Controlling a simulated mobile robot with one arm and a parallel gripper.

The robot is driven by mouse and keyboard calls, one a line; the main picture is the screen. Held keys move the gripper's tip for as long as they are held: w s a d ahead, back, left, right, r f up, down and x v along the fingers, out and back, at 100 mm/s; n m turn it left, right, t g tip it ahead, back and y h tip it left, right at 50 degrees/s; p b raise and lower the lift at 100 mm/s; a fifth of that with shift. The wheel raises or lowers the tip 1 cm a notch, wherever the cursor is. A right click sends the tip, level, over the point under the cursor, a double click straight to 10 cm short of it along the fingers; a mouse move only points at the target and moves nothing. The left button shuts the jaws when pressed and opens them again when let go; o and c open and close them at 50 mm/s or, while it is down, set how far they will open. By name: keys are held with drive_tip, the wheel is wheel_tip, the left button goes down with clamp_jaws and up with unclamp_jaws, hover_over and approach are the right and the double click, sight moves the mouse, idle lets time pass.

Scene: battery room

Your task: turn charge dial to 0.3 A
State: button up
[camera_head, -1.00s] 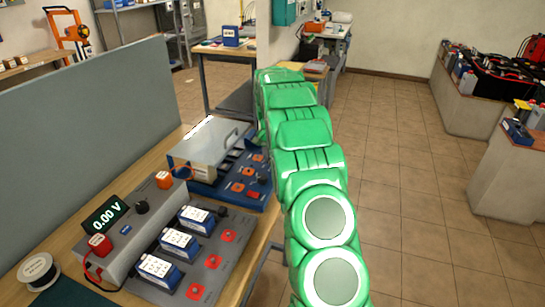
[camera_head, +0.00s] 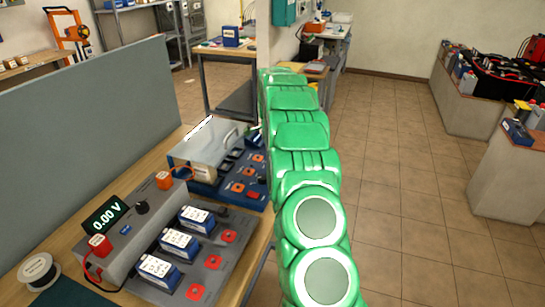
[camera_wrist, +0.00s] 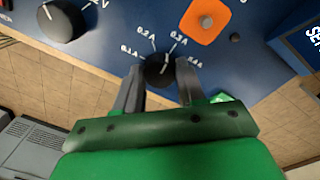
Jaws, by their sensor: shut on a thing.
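The charge dial (camera_wrist: 157,70) is a small black knob on the blue panel (camera_wrist: 120,35) in the wrist view, with labels 0.1 A to 0.4 A around it. Its white mark points up and slightly right, roughly toward the 0.3 A tick; I cannot tell if it lines up exactly. My gripper (camera_wrist: 158,80) has one grey finger on each side of the dial and is shut on it. In the head view the blue charger unit (camera_head: 202,188) sits on the bench, and my green arm hides the gripper.
A larger black knob (camera_wrist: 62,20) and an orange socket (camera_wrist: 207,20) are on the same panel. A grey unit with a 0.00 V display (camera_head: 105,216) and several blue-and-white batteries (camera_head: 180,242) stand nearer on the bench. Tiled floor (camera_head: 400,190) is clear at right.

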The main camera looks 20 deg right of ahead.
drive_tip(key=shift+m, duration=0.6)
drive_tip(key=o, duration=1.1)
drive_tip(key=shift+c, duration=0.2)
drive_tip(key=shift+r, duration=0.15)
drive_tip(key=r, duration=0.6)
drive_tip(key=shift+w, duration=0.25)
drive_tip(key=shift+r, duration=0.75)
